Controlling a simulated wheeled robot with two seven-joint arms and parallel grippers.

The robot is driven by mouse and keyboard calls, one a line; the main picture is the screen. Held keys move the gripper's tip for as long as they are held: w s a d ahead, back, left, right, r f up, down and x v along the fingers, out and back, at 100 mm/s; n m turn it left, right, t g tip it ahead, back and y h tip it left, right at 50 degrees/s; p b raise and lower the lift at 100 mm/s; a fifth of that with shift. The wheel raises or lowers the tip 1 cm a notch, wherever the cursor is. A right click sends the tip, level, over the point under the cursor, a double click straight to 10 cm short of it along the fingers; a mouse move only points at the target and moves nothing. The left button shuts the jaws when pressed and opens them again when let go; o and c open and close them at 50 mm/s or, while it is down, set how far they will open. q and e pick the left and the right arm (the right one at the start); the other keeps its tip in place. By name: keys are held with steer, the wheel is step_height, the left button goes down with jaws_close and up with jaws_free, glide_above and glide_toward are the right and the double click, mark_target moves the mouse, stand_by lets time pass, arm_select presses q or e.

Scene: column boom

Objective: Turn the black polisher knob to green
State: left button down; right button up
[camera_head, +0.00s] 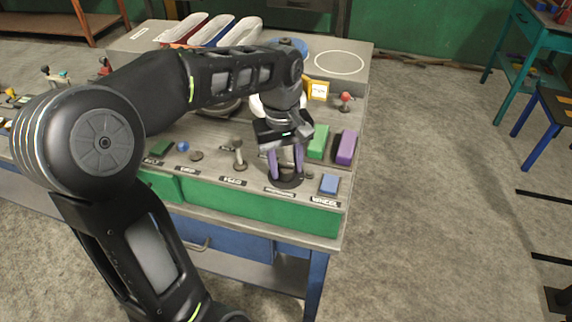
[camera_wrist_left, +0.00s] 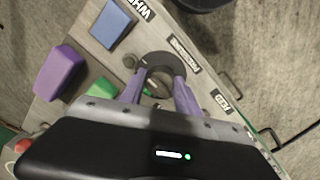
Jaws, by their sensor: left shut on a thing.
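The black polisher knob sits on its dark round base (camera_head: 286,183) on the bench's sloped front panel, beside the label (camera_head: 279,191). My left gripper (camera_head: 286,174) reaches down from above with its two purple fingers on either side of the knob. In the left wrist view the fingers (camera_wrist_left: 158,98) close around the knob in front of the dark base (camera_wrist_left: 160,60). The gripper is shut on the knob, which is mostly hidden by the fingers and gripper body. A small green spot shows between the fingers. The knob's pointing direction is not clear. My right gripper is not in view.
A blue button (camera_head: 329,184) labelled WHEEL is right of the knob. A green block (camera_head: 318,142) and a purple block (camera_head: 346,147) stand behind it. A grey lever (camera_head: 238,155) is to the left. A red-topped lever (camera_head: 346,98) stands farther back.

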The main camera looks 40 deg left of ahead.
mark_target(283, 164)
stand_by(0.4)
arm_select(q)
steer(key=c, duration=0.9)
jaws_free()
steer(key=r, duration=0.8)
steer(key=shift+s+a, duration=0.15)
steer(key=shift+s, duration=0.05)
steer(key=shift+f, duration=0.15)
